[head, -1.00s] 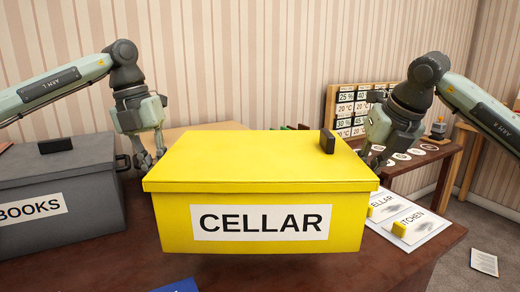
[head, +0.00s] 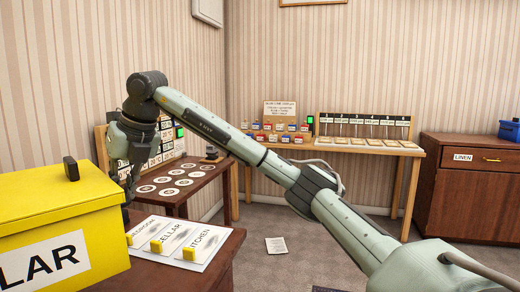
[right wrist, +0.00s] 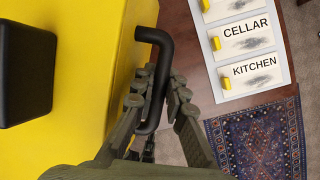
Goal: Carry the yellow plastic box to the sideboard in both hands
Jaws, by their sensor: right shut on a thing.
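The yellow plastic box (head: 50,215) stands at the left edge of the head view, partly cut off, with a lid and a white label ending in "LAR". A black block-shaped knob (head: 71,168) is on its lid. My right gripper (head: 127,188) is at the box's right side. In the right wrist view its fingers (right wrist: 158,98) are closed around the black side handle (right wrist: 161,55) of the box. My left gripper is out of view. The box's underside is hidden, so I cannot tell whether it rests on the table. A brown sideboard (head: 466,200) labelled "LINEN" stands at the far right.
The brown table (head: 222,250) holds a card sheet with yellow tabs (head: 208,236) beside the box. A side table with white discs (head: 200,167) and a wooden bench (head: 360,148) stand behind. A paper (head: 276,245) and a patterned rug (right wrist: 258,140) lie on the floor.

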